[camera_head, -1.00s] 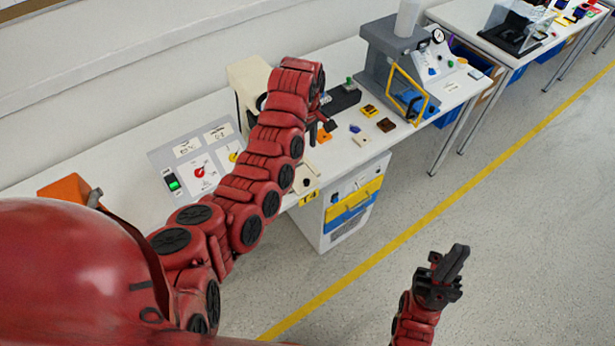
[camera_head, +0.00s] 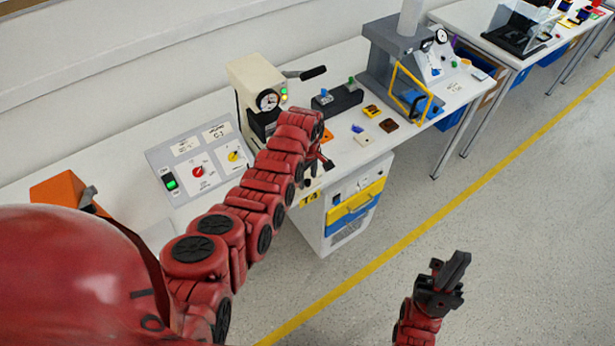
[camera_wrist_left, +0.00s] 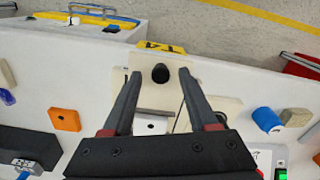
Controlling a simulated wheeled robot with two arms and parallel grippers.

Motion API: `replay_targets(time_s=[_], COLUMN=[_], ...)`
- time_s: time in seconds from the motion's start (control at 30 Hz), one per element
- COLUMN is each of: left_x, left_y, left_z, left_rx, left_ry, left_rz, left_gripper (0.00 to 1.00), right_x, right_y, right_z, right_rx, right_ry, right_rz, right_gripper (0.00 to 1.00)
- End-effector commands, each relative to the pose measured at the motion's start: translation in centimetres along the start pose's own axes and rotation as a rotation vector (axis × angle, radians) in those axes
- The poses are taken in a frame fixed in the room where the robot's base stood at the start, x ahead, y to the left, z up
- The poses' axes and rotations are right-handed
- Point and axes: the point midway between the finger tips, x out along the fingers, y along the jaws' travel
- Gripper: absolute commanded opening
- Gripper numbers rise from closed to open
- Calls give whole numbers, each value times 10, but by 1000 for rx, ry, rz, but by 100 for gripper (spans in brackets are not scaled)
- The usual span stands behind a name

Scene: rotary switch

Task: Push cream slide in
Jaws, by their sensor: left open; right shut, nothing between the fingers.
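The cream slide (camera_wrist_left: 150,95) shows in the left wrist view as a flat cream plate with a round black knob (camera_wrist_left: 160,73). Its edge with the knob is close to the table's front edge. My left gripper (camera_wrist_left: 159,76) is open, with one finger on each side of the knob and a gap to both. I cannot tell whether the fingertips are down at the knob's height. In the head view my left arm hides most of the slide. The cream machine (camera_head: 247,77) with a dial stands behind. My right gripper (camera_head: 446,281) is shut and empty over the floor.
A panel (camera_head: 202,160) with red and yellow rotary switches lies left of the arm. To the right are a grey press (camera_head: 388,62) and small blocks, including a brown one (camera_head: 388,125). A white drawer cabinet (camera_head: 345,225) stands below the table front.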

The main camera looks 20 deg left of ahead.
Motion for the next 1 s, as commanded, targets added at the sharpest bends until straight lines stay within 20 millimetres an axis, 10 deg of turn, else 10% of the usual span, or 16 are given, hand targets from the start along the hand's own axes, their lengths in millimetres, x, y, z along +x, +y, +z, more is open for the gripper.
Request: replay_targets(time_s=[0.43, 0.77, 1.0], left_x=[7, 7, 7], left_y=[0, 0, 0], left_z=[0, 0, 0], left_rx=[-1, -1, -1], left_ry=[0, 0, 0], left_rz=[2, 2, 1], left_gripper=[59, 1, 0], right_x=[2, 2, 2], right_y=[0, 0, 0], right_z=[0, 0, 0], right_rx=[0, 0, 0], right_ry=[0, 0, 0], right_rz=[0, 0, 0], right_gripper=[0, 0, 0])
